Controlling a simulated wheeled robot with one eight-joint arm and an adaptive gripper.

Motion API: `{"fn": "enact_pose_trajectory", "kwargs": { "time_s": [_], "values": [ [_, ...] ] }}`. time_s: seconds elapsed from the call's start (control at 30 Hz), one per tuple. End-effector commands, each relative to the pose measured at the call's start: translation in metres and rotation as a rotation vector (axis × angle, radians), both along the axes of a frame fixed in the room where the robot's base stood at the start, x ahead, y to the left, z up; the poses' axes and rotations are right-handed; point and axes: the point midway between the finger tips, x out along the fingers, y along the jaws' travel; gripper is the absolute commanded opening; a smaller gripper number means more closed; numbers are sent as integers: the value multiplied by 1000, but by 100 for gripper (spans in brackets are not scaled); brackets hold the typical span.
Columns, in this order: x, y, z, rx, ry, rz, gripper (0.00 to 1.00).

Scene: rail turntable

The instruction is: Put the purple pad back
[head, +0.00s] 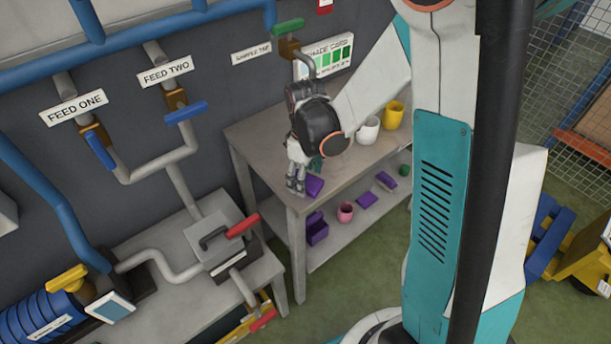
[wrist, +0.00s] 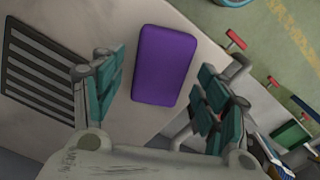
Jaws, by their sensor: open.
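A purple pad (head: 314,186) lies on the grey table top near its front edge. In the wrist view the purple pad (wrist: 165,62) is a rounded rectangle lying flat, beyond and between my fingers. My gripper (head: 295,186) points down over the table's near corner, just left of the pad in the head view. In the wrist view my gripper (wrist: 161,88) has its teal-padded fingers spread apart, with nothing held between them. Contact with the table cannot be told.
A black slotted grate (wrist: 38,72) lies beside the pad. White (head: 368,130) and yellow (head: 393,114) cups stand farther back. The lower shelf (head: 325,262) holds a purple block (head: 317,230), a pink cup (head: 345,212) and flat purple pieces (head: 367,200). Pipes and valves fill the left.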

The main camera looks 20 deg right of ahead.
Motion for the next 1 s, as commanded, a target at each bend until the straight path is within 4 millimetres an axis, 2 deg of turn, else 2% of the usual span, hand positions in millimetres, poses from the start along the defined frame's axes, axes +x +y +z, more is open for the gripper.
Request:
{"fn": "enact_pose_trajectory", "kwargs": {
  "time_s": [0.4,0.6,0.77,0.87,1.0],
  "values": [
    [-1,0,80,1,1,0,68],
    [0,0,107,1,1,0,68],
    [-2,0,117,0,-5,-6,68],
    [-8,0,129,1,-31,-36,68],
    [-25,0,155,7,-105,-119,68]
  ]
}}
